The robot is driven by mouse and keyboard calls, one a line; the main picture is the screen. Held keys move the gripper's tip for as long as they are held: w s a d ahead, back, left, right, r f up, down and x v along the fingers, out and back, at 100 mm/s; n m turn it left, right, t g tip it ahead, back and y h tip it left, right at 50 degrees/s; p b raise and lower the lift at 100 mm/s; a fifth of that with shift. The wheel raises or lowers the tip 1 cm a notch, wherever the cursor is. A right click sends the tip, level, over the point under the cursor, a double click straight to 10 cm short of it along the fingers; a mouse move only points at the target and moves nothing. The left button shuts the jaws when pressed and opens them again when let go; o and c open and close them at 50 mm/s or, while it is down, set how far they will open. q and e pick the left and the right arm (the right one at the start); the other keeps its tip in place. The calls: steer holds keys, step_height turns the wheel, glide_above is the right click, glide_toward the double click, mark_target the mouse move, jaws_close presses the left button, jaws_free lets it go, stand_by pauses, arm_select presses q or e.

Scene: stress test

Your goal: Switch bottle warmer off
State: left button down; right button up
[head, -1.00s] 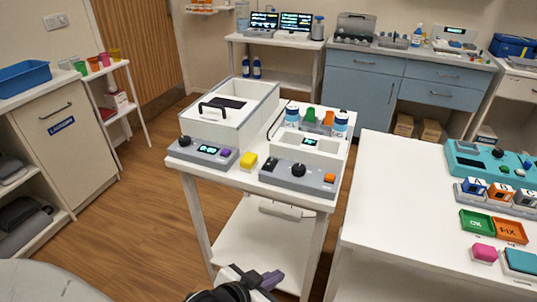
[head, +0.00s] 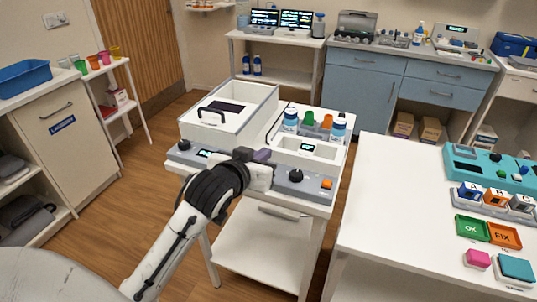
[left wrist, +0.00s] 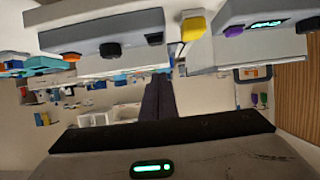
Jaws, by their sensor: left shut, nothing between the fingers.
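The cart (head: 257,270) holds two grey-fronted devices. The right one, probably the bottle warmer (head: 310,187), has a black knob (head: 295,175), an orange button (head: 327,184) and a small lit display (head: 308,147). Its knob (left wrist: 110,50) and orange button (left wrist: 72,57) also show in the left wrist view, upside down. My left gripper (head: 262,155) is shut and empty, above the cart's front between the two devices, left of the black knob. Its closed fingers show in the left wrist view (left wrist: 158,98). My right gripper is not in view.
The left device (head: 215,120) is a white box with a black handle, a knob (head: 184,146) and a lit display. Its purple button (left wrist: 233,32) and a yellow block (left wrist: 192,28) show in the left wrist view. A white table (head: 390,190) stands to the right.

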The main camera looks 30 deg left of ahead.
arm_select(q)
steer(key=shift+w+a+f, duration=0.1)
steer(key=shift+w+f, duration=0.45)
steer(key=shift+f, duration=0.3)
steer(key=shift+s+f, duration=0.2)
steer(key=shift+f, duration=0.25)
steer(key=shift+s+f, duration=0.2)
steer(key=shift+f, duration=0.25)
steer(key=shift+s+f, duration=0.15)
steer(key=shift+s, duration=0.05)
steer(key=shift+f, duration=0.2)
steer(key=shift+w, duration=0.1)
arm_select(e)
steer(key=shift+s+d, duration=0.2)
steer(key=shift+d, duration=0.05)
